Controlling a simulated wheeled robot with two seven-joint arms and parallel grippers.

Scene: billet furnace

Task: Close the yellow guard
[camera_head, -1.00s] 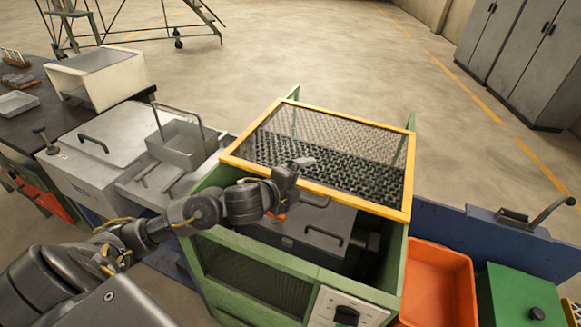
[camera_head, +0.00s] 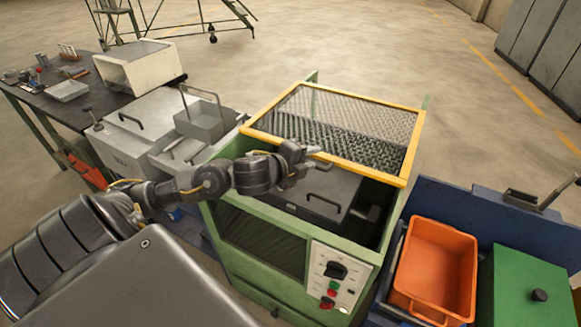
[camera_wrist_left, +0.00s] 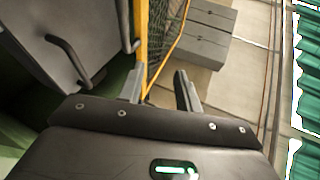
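The yellow guard (camera_head: 345,120), a yellow frame with dark wire mesh, sits at the top of the green machine (camera_head: 265,238). Below its front bar the machine's front is open, showing a grey lid with a handle (camera_head: 322,204). My left gripper (camera_head: 314,158) is at the guard's front bar, near its middle. In the left wrist view, the fingers (camera_wrist_left: 160,92) are apart, and the yellow bar (camera_wrist_left: 141,35) runs down towards the gap between them. I cannot tell whether they touch it. My right gripper is in neither view.
An orange bin (camera_head: 437,262) and a green box (camera_head: 530,285) stand to the right of the machine, by a blue panel (camera_head: 440,200). A grey unit (camera_head: 140,130) and a dark table (camera_head: 45,97) are on the left.

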